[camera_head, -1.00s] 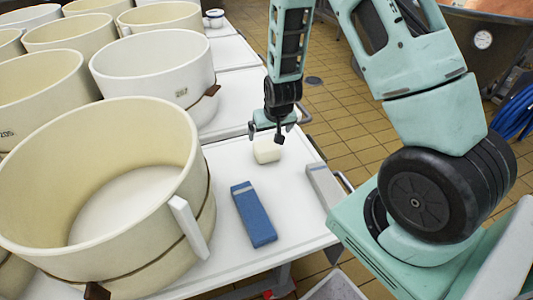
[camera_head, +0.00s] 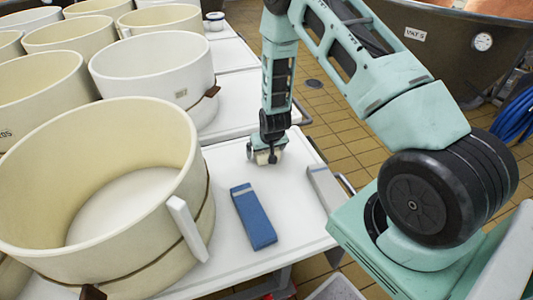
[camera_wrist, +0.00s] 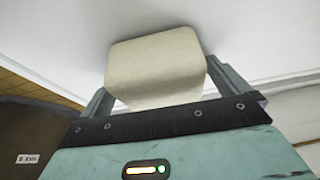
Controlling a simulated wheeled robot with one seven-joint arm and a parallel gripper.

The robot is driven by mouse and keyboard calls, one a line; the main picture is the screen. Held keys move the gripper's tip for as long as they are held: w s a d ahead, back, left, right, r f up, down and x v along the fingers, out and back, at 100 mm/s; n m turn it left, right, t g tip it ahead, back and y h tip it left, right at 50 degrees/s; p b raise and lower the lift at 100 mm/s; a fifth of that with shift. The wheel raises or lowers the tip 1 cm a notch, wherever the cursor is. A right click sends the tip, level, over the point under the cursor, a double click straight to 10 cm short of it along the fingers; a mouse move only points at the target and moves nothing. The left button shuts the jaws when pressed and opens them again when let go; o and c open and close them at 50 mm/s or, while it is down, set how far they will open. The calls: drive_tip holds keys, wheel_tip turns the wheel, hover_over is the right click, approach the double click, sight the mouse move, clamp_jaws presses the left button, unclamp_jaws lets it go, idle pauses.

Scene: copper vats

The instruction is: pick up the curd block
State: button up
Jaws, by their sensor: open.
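The curd block (camera_wrist: 155,65) is a pale cream block with rounded edges. In the wrist view it sits between the two fingers of my gripper (camera_wrist: 160,88), which is open around it. Whether either finger touches it I cannot tell. In the head view my gripper (camera_head: 265,155) is low over the white table (camera_head: 222,170), pointing down. The curd block is mostly hidden there behind the gripper, with a small pale part (camera_head: 263,157) showing.
A metal rail runs along the table's right side.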

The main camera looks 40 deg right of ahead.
drive_tip(key=c, duration=1.2)
drive_tip(key=shift+c, duration=0.2)
drive_tip(key=shift+r, duration=0.1)
